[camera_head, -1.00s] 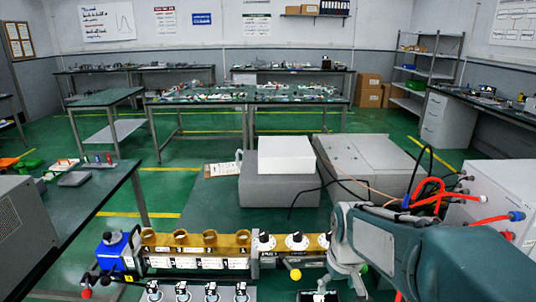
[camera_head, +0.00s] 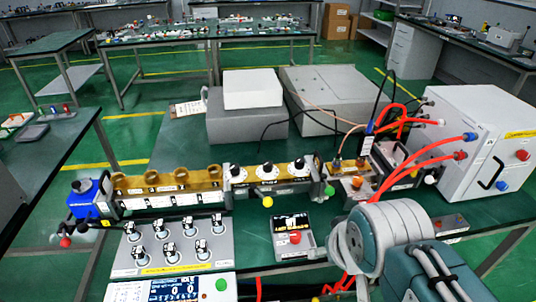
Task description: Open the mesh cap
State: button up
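I cannot single out a mesh cap with certainty. A waveguide line runs across the bench. Its brass section (camera_head: 165,184) carries several round open-topped stubs, and a white section (camera_head: 270,183) with several black-and-white knobs lies to the right. At its right end is a small copper-coloured fitting (camera_head: 352,188) with posts on top; any mesh is too small to make out. My arm (camera_head: 395,235) enters from the lower right, in front of this end. Its pale end part lies below and near the fitting, with a gap visible between them. My gripper's fingers cannot be made out.
A white generator box (camera_head: 490,140) with red cables stands at the right. A blue unit (camera_head: 88,195) ends the line at left. A knob panel (camera_head: 170,245), a small box with a red button (camera_head: 292,238) and a display unit (camera_head: 170,290) lie in front. Grey boxes stand behind.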

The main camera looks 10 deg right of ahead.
aim_at(79, 186)
jog(key=u, duration=1.45)
jog(key=i+j+z, duration=0.25)
jog(key=i+j, duration=0.4)
